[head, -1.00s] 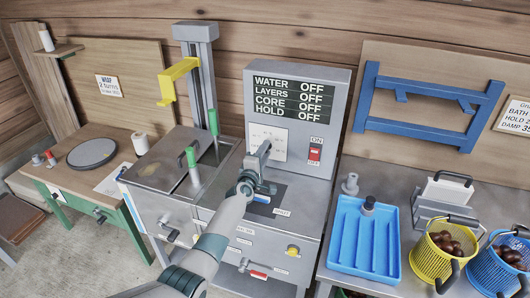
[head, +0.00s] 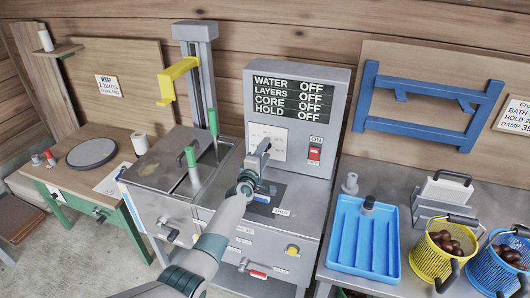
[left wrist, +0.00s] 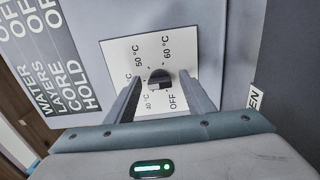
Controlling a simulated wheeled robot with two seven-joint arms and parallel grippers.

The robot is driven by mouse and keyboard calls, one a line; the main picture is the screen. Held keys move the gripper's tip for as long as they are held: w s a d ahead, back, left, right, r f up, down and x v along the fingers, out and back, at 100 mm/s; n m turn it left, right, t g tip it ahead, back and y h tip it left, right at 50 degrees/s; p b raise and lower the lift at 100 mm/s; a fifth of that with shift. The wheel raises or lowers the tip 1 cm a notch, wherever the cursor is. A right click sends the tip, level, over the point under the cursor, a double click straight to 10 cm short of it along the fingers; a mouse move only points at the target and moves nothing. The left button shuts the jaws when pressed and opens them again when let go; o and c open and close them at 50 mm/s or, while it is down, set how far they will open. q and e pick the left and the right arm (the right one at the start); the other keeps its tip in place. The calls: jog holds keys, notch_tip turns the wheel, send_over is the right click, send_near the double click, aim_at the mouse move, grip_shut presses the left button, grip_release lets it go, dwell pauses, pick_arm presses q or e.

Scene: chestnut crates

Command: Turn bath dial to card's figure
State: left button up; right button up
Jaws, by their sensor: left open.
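The bath dial (left wrist: 159,79) is a small black knob on a white plate (left wrist: 150,55), marked OFF, 40 °C, 50 °C and 60 °C. In the head view the plate (head: 277,137) sits on the grey control panel, partly behind my gripper. My left gripper (head: 263,148) is open in front of it; in the left wrist view its fingers (left wrist: 161,84) stand either side of the dial, contact unclear. The display (head: 291,97) reads OFF for water, layers, core and hold. The card (head: 514,116) at the right is cut off; its bath figure is not fully legible. My right gripper is out of view.
A red switch (head: 315,154) sits right of the dial. A green-handled lever (head: 192,165) and steel bath stand left. A blue tray (head: 340,233), yellow basket (head: 431,264) and blue basket (head: 489,274) with chestnuts are on the right bench.

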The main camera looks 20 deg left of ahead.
aim_at(269, 134)
pick_arm(q)
jog(key=shift+r, duration=0.15)
jog(key=r+p, duration=0.4)
jog(key=shift+w+r, duration=0.2)
jog(key=shift+w, duration=0.05)
jog(key=d+r+p, duration=0.2)
jog(key=p, duration=0.1)
jog(key=shift+s+d, duration=0.2)
jog(key=shift+d, duration=0.2)
jog(key=s+d+r+p, duration=0.3)
jog(key=d+r+p, duration=0.1)
jog(key=d, duration=0.4)
jog(key=shift+d+r, duration=0.15)
jog(key=shift+d, duration=0.1)
